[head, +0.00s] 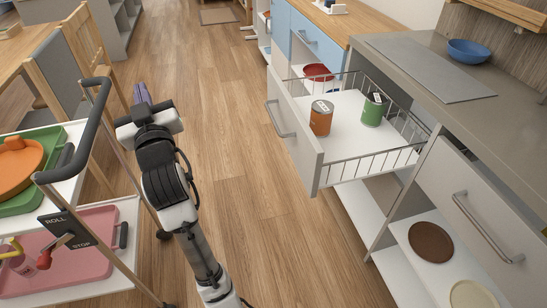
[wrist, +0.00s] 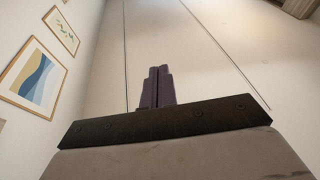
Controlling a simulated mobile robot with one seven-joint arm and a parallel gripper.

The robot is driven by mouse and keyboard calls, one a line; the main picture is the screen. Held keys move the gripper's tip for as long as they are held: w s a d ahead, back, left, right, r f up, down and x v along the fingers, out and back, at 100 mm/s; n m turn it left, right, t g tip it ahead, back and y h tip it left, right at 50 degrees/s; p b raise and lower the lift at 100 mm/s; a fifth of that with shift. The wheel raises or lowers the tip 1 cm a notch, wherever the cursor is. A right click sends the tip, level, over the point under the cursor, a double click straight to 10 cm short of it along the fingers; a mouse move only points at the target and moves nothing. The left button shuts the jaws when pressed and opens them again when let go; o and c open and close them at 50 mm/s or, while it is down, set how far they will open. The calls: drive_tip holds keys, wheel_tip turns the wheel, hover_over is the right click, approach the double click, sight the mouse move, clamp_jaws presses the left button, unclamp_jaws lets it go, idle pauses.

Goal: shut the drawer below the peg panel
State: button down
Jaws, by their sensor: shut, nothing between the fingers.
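One drawer (head: 298,130) stands pulled out from the counter on the right in the head view. It has a pale front with a bar handle (head: 279,120) and wire sides. An orange can (head: 321,118) and a green can (head: 372,110) stand inside it. No peg panel can be made out in either view. My gripper (head: 141,93) is left of the drawer, over the aisle, well apart from its front. Its purple fingers are together and empty; they also show in the wrist view (wrist: 158,87).
A trolley (head: 130,240) with trays stands close on the left, by a wooden table (head: 40,45). The grey worktop (head: 490,110) carries a blue bowl (head: 468,51). A shut drawer (head: 470,215) is at right. Wooden floor (head: 240,150) is free between.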

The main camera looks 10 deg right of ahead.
drive_tip(key=w+d+f+m+g+h, duration=0.25)
drive_tip(key=d+f+h, duration=0.25)
drive_tip(key=d+f, duration=0.3)
drive_tip(key=n+g+h+p, duration=0.45)
drive_tip(key=n+h, duration=0.35)
drive_tip(key=h, duration=0.4)
approach(300, 153)
drive_tip(key=w+d, duration=0.2)
drive_tip(key=w, duration=0.3)
drive_tip(key=shift+s+d+r+g, duration=0.1)
drive_tip(key=shift+d+g, duration=0.1)
drive_tip(key=shift+d, duration=0.25)
drive_tip(key=shift+s+d+r+g, duration=0.1)
drive_tip(key=shift+d+g, duration=0.1)
drive_tip(key=shift+d, duration=0.25)
